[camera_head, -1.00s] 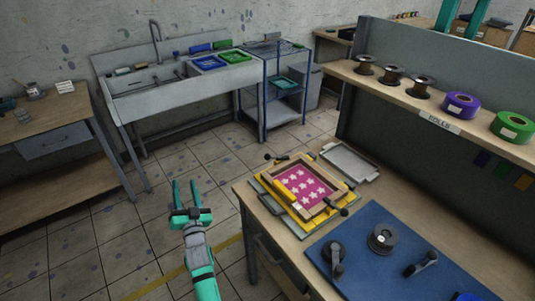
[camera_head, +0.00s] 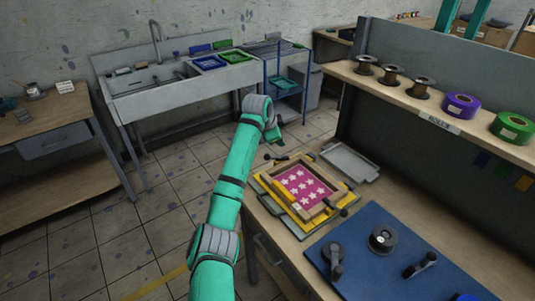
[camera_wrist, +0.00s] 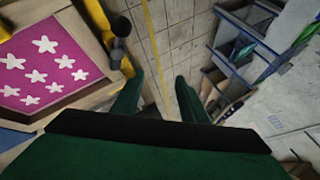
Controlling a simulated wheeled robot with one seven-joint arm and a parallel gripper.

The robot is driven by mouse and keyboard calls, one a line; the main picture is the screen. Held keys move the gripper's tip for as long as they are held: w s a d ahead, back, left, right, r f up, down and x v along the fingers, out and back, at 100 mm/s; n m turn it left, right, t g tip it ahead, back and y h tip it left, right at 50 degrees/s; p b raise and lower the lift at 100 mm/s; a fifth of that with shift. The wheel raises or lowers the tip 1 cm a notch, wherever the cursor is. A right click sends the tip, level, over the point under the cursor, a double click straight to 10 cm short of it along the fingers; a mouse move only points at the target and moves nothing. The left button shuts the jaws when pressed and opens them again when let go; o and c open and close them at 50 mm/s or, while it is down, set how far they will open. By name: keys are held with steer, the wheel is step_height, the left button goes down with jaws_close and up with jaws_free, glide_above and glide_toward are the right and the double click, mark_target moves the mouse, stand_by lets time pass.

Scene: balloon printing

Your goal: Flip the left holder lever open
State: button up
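The printing frame (camera_head: 313,212) lies on the workbench, with a wooden rim around a pink panel of white stars. A black-knobbed left holder lever (camera_head: 275,157) sticks out at its back left corner. A similar right lever (camera_head: 345,212) sits at its front right. In the wrist view, a black knob of a lever (camera_wrist: 120,24) stands beside the frame, left of and beyond my fingers. My gripper (camera_wrist: 160,98) is open and empty, its two green fingers apart above the floor. In the head view the gripper is mostly hidden behind my wrist, just above the left lever.
A grey tray (camera_head: 350,163) lies behind the frame. A blue mat (camera_head: 375,265) with dark tools and a spool covers the front of the bench. A shelf with rolls (camera_head: 410,97) stands at the right. Floor is free left of the bench.

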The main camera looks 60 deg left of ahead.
mark_target(267, 155)
steer(key=s+d+r+m+g+h, duration=0.3)
steer(key=s+d+r+g, duration=0.15)
steer(key=s+r, duration=0.2)
steer(key=shift+g, duration=0.25)
steer(key=f, duration=0.3)
steer(key=a+f, duration=0.1)
steer(key=f, duration=0.6)
steer(key=shift+w+a, duration=0.1)
steer(key=shift+a, duration=0.3)
steer(key=shift+w+a+f, duration=0.1)
steer(key=shift+w+f, duration=0.05)
steer(key=shift+f, duration=0.6)
steer(key=shift+w, duration=0.1)
steer(key=shift+c, duration=0.4)
jaws_close()
